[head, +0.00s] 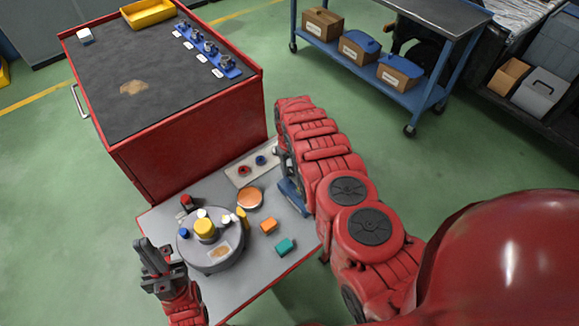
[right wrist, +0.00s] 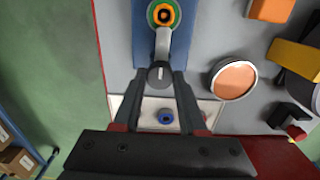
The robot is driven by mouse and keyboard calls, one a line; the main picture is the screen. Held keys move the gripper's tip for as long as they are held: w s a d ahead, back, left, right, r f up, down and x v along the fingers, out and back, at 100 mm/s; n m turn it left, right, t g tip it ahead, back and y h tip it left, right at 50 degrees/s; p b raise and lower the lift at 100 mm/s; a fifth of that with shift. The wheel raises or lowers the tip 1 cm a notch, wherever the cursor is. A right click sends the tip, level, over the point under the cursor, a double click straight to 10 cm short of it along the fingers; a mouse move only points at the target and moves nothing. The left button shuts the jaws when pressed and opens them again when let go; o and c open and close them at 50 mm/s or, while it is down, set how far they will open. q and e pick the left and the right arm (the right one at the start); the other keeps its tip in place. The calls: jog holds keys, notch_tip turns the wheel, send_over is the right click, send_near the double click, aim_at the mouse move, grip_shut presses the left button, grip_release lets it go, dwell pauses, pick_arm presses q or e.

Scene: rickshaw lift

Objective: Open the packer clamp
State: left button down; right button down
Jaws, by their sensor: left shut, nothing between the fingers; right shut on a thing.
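The packer clamp has a blue base (right wrist: 144,40) at the top of the right wrist view, with an orange-ringed pivot (right wrist: 163,13) and a grey lever (right wrist: 162,45) ending in a dark knob. My right gripper (right wrist: 160,76) is shut on the lever's knob end, a finger on each side. In the head view the clamp's blue base (head: 291,190) shows at the table's right edge; my right arm hides most of the clamp and the gripper. My left gripper (head: 150,248) is shut and empty, pointing up beside the round grey fixture at the table's left.
The grey table carries a round fixture (head: 223,254) with colored knobs, an orange disc (head: 250,198), an orange block (head: 268,225), a teal block (head: 285,246) and a white button plate (head: 246,171). A red cabinet (head: 180,155) stands behind.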

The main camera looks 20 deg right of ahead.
jog(key=m+b, duration=0.1)
jog(key=m, duration=0.4)
jog(key=shift+f, duration=0.1)
jog(key=m+b, duration=0.1)
jog(key=m, duration=0.3)
jog(key=shift+s+m, duration=0.1)
jog(key=shift+m, duration=0.2)
jog(key=m+b, duration=0.1)
jog(key=m, duration=0.3)
jog(key=shift+m+b, duration=0.4)
jog(key=shift+m, duration=1.6)
jog(key=shift+c, duration=2.2)
grip_release()
